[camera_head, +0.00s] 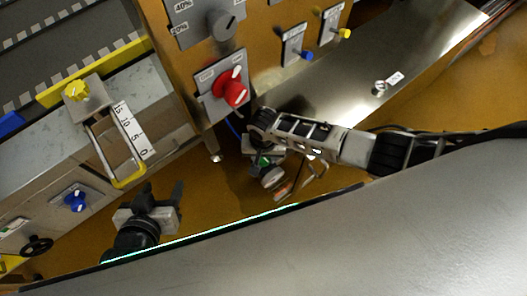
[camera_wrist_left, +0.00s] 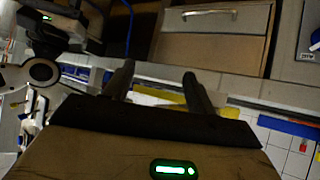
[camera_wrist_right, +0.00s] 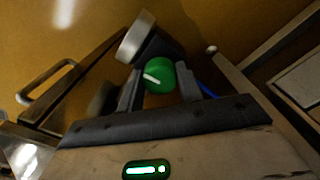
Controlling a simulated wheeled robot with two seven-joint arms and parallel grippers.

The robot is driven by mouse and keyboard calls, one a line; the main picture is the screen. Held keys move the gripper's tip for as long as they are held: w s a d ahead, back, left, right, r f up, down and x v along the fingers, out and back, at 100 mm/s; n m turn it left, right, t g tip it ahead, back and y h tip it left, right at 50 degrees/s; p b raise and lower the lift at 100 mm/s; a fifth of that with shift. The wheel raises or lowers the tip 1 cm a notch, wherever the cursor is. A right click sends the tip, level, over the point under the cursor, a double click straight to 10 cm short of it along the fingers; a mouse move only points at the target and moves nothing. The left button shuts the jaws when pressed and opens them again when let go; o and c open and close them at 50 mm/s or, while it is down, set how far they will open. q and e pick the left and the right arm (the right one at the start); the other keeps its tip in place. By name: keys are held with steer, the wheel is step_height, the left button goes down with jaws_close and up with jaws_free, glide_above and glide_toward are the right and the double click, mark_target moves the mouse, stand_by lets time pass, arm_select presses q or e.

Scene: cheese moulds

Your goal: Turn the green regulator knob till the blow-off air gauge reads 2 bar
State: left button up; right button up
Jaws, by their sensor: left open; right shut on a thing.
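The green regulator knob (camera_wrist_right: 160,76) with a white pointer mark sits between the fingers of my right gripper (camera_wrist_right: 160,88), which is shut on it. In the head view a small green patch of the knob (camera_head: 264,160) shows at my right gripper. A round silver-rimmed gauge (camera_wrist_right: 135,36) stands beside the knob. I see it from the side, so its face and reading are hidden. The gauge (camera_head: 272,179) also shows small below my right gripper in the head view. My left gripper (camera_head: 162,191) is open and empty, away from the regulator at the lower left.
A red knob (camera_head: 234,92) on a grey plate is above my right gripper. A shiny metal sheet (camera_head: 360,85) lies at upper right. A bent metal handle (camera_wrist_right: 62,70) is left of the gauge.

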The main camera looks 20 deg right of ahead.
steer(key=shift+w+n, duration=0.1)
steer(key=shift+n, duration=0.4)
steer(key=o, duration=1)
steer(key=shift+r, duration=0.1)
step_height(320, 180, up, 7)
steer(key=shift+r+p, duration=0.2)
steer(key=shift+p, duration=1.05)
